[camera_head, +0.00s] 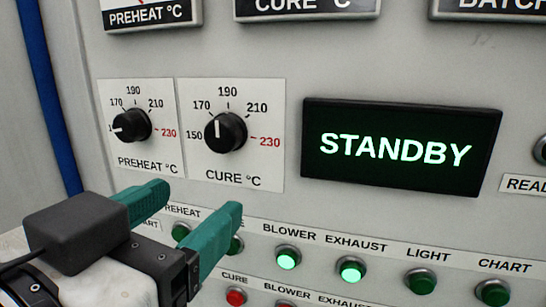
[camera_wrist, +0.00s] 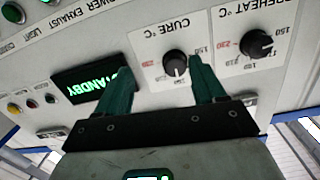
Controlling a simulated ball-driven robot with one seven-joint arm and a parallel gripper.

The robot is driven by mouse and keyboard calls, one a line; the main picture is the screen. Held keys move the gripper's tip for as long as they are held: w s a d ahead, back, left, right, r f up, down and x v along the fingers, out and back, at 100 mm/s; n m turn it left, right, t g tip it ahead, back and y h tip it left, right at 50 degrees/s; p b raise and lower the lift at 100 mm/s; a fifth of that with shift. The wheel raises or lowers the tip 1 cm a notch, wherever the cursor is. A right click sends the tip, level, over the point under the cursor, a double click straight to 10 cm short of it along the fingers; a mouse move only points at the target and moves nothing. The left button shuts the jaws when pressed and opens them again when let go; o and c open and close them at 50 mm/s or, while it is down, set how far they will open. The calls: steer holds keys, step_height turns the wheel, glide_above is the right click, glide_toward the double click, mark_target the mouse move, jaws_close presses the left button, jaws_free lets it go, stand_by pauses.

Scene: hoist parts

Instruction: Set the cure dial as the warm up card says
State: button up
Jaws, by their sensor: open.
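The cure dial (camera_head: 226,132) is a black knob on a white plate marked 150 to 230, with 230 in red. Its white pointer stands about straight up, near 190. In the wrist view the cure dial (camera_wrist: 175,64) appears upside down, between my fingertips and closer to the right one. My gripper (camera_head: 196,200) has green fingers, spread open and empty, below the dial and apart from it. It also shows in the wrist view (camera_wrist: 158,66). No warm up card is recognisable in either view.
The preheat dial (camera_head: 130,125) sits close left of the cure dial, its pointer toward 150. A dark display (camera_head: 400,147) reads STANDBY at right. Button rows run below; the blower button (camera_head: 287,257) and exhaust button (camera_head: 351,269) are lit. My fingers partly cover the left buttons.

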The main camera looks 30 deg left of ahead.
mark_target(218, 137)
step_height(218, 137, up, 4)
steer(key=s, duration=0.3)
steer(key=shift+m+t, duration=0.3)
steer(key=shift+t, duration=0.1)
steer(key=p+x, duration=0.1)
steer(key=x, duration=0.2)
steer(key=p+x, duration=0.1)
steer(key=x, duration=0.2)
steer(key=a+x, duration=0.1)
steer(key=x, duration=0.2)
steer(key=shift+w+p, duration=0.15)
steer(key=shift+p, duration=0.25)
steer(key=shift+w+a+f+y, duration=0.1)
steer(key=shift+w+a+y, duration=0.1)
steer(key=shift+w+y, duration=0.35)
steer(key=shift+w+h, duration=0.15)
steer(key=shift+h, duration=0.2)
steer(key=c, duration=1.1)
